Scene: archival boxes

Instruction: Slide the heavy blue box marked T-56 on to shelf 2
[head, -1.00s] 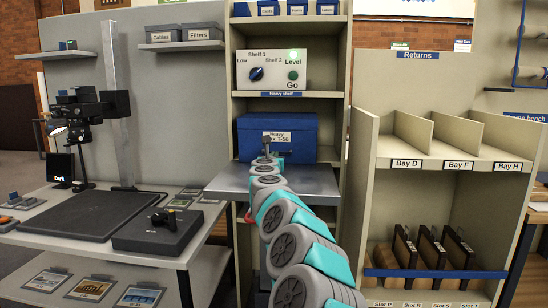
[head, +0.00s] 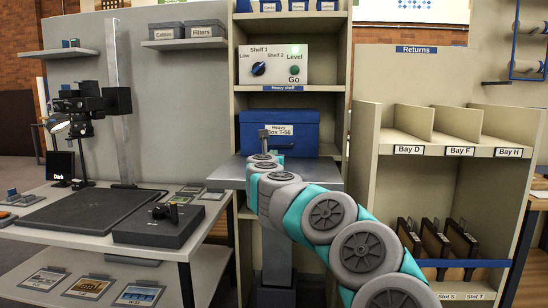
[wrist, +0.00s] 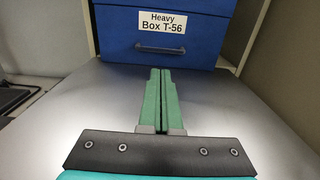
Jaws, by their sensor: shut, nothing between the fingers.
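The blue box marked Heavy Box T-56 (head: 306,122) stands between the rack's upright walls, behind the grey metal platform (head: 225,172). In the wrist view the box (wrist: 205,47) faces me squarely, with a dark handle below its white label. The bare platform top (wrist: 235,105) lies between it and my wrist. My gripper (wrist: 160,72) is shut and empty, its green fingers together and pointing at the box's lower front. I cannot tell whether the tips touch it.
A Returns rack (head: 430,151) with several bays stands to the right. A table (head: 75,228) with a dark stand and a black control box (head: 160,225) is to the left. Rack walls flank the box closely. The platform top is clear apart from my arm.

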